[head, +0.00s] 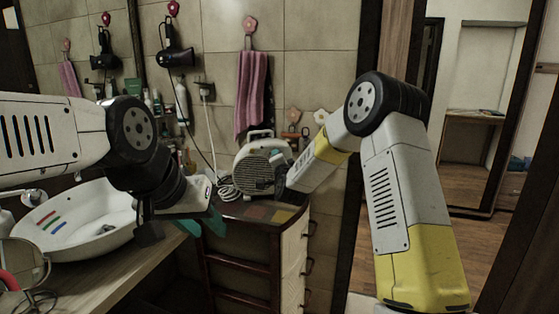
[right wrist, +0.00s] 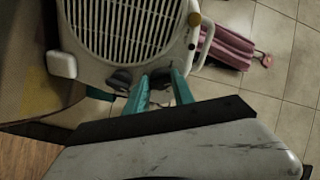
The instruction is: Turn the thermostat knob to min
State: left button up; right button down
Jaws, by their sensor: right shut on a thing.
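A white fan heater (head: 249,168) with a round grille stands on the small dark-wood cabinet, and it fills the top of the right wrist view (right wrist: 172,48). My right gripper (head: 277,160) reaches its front from the right. In the right wrist view, the teal fingers (right wrist: 162,82) are at the panel below the grille, shut around the thermostat knob, which they mostly hide. A dark knob (right wrist: 122,79) shows beside the fingers. The knob's pointer and markings cannot be read. My left gripper (head: 203,226) hangs empty before the cabinet, its teal fingers apart.
A white basin (head: 80,219) sits on the wooden counter (head: 146,262) at left. A pink towel (head: 251,93) and a black hair dryer (head: 176,57) hang on the tiled wall. A doorway opens at right.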

jog(key=shift+f+n, duration=0.2)
jog(key=shift+n, duration=4)
jog(key=c, duration=1.1)
grip_release()
jog(key=s, duration=0.2)
jog(key=s+d, duration=0.1)
jog(key=s, duration=0.4)
jog(key=shift+s+d, duration=0.2)
jog(key=shift+s, duration=0.15)
